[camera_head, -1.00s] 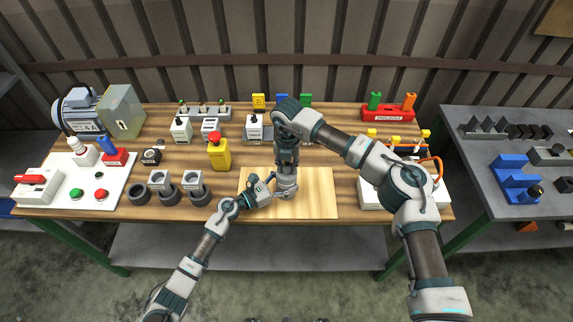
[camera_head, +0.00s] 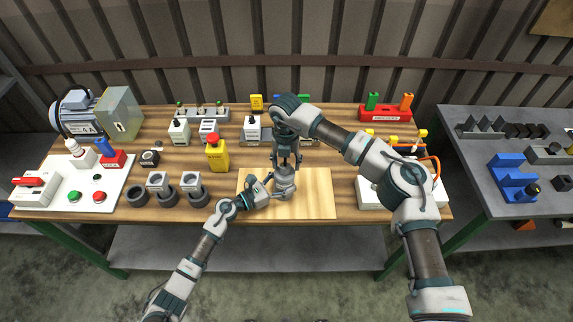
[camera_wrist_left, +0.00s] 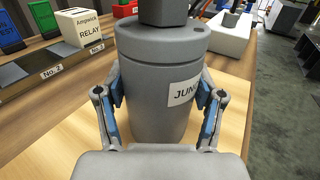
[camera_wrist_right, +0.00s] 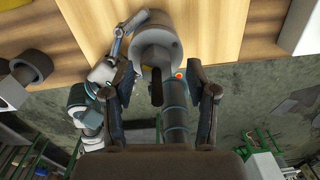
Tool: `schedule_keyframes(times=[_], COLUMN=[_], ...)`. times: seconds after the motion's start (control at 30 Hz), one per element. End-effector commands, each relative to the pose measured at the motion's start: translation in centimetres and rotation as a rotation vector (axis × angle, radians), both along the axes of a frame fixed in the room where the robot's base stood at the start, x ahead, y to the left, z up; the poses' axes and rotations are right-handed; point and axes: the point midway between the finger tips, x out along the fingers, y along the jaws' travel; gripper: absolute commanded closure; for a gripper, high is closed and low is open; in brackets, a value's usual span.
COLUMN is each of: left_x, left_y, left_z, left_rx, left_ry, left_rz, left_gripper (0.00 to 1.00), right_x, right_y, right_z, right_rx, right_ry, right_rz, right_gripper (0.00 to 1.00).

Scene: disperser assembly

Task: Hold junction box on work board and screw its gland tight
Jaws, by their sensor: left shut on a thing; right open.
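The grey cylindrical junction box (camera_head: 285,186) stands upright on the pale wooden work board (camera_head: 318,200). In the left wrist view the box (camera_wrist_left: 160,85) carries a partly visible label starting "JUN". The dark gland (camera_wrist_left: 163,10) rises from its top, its upper end cut off. My left gripper (camera_wrist_left: 160,100) is shut on the box, one finger pad on each side. My right gripper (camera_head: 286,164) is open right above the box. In the right wrist view its fingers (camera_wrist_right: 164,95) are spread on both sides of the dark gland (camera_wrist_right: 157,86); contact cannot be seen.
A yellow bottle-like unit with a red top (camera_head: 217,153) stands left of the board. Grey fittings (camera_head: 168,190) stand farther left. A white box with an orange cable (camera_head: 372,192) is on the right. The board's right part is bare.

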Motion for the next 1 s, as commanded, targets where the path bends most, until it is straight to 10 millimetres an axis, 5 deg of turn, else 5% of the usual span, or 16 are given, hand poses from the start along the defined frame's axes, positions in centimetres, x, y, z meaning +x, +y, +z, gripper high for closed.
schedule_keyframes(times=[0.43,0.97,1.0], left_x=[-0.1,-0.1,-0.1], left_y=[0.0,-0.1,-0.1], left_z=[-0.6,-0.6,-0.6], left_rx=[0.007,0.007,0.007], left_ry=[0.008,0.008,0.008], left_rz=[-0.001,-0.002,-0.002], left_gripper=[0.90,0.90,0.22], right_x=[0.0,0.0,0.0], right_y=[-0.1,-0.2,-0.2], right_z=[9.1,10.2,10.2], right_rx=[0.000,-0.001,-0.001], right_ry=[-0.004,-0.002,-0.002], right_rz=[-0.003,-0.003,-0.003], right_gripper=[0.43,0.43,0.43])
